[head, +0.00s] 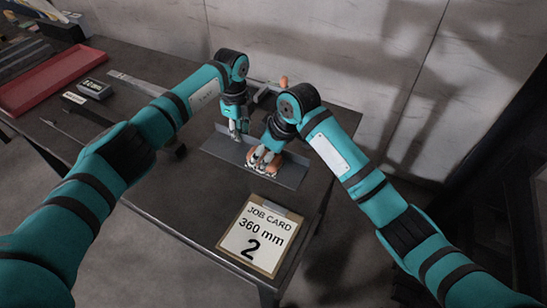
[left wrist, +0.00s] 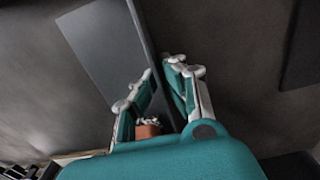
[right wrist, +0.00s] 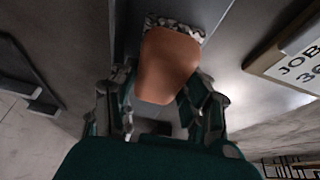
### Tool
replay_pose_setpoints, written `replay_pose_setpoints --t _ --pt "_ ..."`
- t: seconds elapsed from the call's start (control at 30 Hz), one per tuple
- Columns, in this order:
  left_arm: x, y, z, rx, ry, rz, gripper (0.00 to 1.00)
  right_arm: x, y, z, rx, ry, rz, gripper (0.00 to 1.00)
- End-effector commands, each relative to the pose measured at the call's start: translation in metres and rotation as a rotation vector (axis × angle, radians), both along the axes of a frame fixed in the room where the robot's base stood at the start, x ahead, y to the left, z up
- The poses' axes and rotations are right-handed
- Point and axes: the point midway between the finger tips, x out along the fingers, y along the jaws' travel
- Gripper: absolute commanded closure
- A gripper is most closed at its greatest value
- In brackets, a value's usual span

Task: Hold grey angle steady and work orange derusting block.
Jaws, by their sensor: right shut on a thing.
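The grey angle (head: 288,172) lies on the dark bench in the head view, one flange flat and one standing up. My left gripper (head: 238,130) is at its upright flange; in the left wrist view my left gripper (left wrist: 160,88) has its fingers apart, with the angle (left wrist: 105,50) running between them. My right gripper (head: 263,160) is shut on the orange derusting block (head: 272,166) over the angle's flat part. In the right wrist view the block (right wrist: 168,65) sits between the fingers, its speckled grey-white end at the angle's surface. Its contact face is hidden.
A job card (head: 255,236) reading "360 mm 2" is at the bench's front edge. A red tray (head: 42,80), a small dark box (head: 94,88) and a steel rule (head: 135,83) lie at the left. An orange-topped item (head: 283,82) stands behind my grippers.

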Motion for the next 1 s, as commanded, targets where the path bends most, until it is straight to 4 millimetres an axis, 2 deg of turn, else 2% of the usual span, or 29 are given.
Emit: replay_pose_setpoints --t 0.27,0.33,0.4,1.0 --pt "0.001 0.0 0.001 0.0 -0.002 0.0 1.0 0.01 0.024 0.0 -0.001 0.001 0.002 0.79" --pt "0.001 0.0 0.001 0.0 -0.003 0.0 1.0 0.011 0.025 0.002 -0.001 0.0 0.001 0.79" --pt "0.001 0.0 0.001 0.0 -0.002 0.0 1.0 0.012 0.025 0.019 0.001 -0.006 0.002 0.79" --pt "0.0 0.0 0.001 0.0 -0.001 0.0 1.0 0.011 0.025 0.073 0.002 -0.004 0.001 0.79"
